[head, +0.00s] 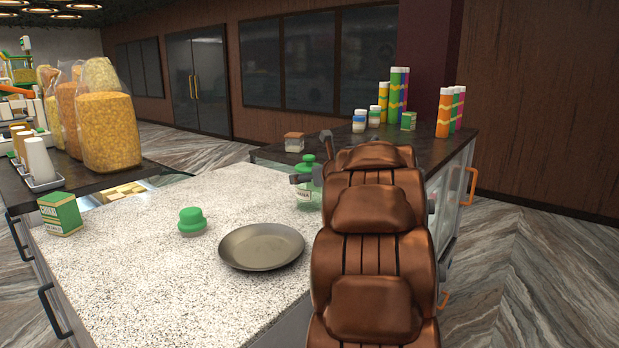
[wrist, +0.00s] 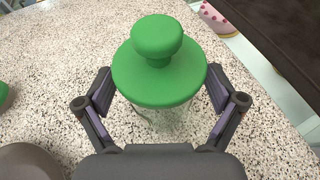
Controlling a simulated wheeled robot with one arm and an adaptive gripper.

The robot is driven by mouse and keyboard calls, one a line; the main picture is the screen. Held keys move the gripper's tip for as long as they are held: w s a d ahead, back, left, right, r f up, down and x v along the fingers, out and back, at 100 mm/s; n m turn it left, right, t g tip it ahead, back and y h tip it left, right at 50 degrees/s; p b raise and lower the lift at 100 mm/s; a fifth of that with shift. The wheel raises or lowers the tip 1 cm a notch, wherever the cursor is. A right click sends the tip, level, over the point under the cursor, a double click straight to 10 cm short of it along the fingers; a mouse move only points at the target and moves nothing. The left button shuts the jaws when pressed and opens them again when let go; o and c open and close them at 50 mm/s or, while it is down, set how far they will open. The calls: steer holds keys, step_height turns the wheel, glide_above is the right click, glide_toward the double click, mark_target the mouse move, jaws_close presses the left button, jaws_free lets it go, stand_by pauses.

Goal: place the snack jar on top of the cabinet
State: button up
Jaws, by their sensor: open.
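A clear glass jar with a green knobbed lid (head: 307,192), which looks like the snack jar, stands upright on the speckled counter, partly hidden by my arm. In the wrist view its green lid (wrist: 158,75) fills the middle. My gripper (wrist: 160,92) is open, one finger on each side of the jar; whether they touch it cannot be told. In the head view my arm hides most of the gripper. A dark-topped cabinet with glass sides (head: 436,150), likely the task's cabinet, stands behind and to the right of the counter.
A metal plate (head: 262,247), a small green-lidded jar (head: 191,222) and a green box (head: 60,214) are on the counter. Tall colored tubes (head: 398,95), small jars and a lidded container (head: 294,143) occupy the dark top. Snack bags (head: 107,125) stand at left.

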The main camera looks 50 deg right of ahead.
steer(key=b+v, duration=0.2)
steer(key=v, duration=0.9)
steer(key=shift+s+b, duration=0.25)
steer(key=shift+b, duration=0.05)
steer(key=shift+r, duration=0.1)
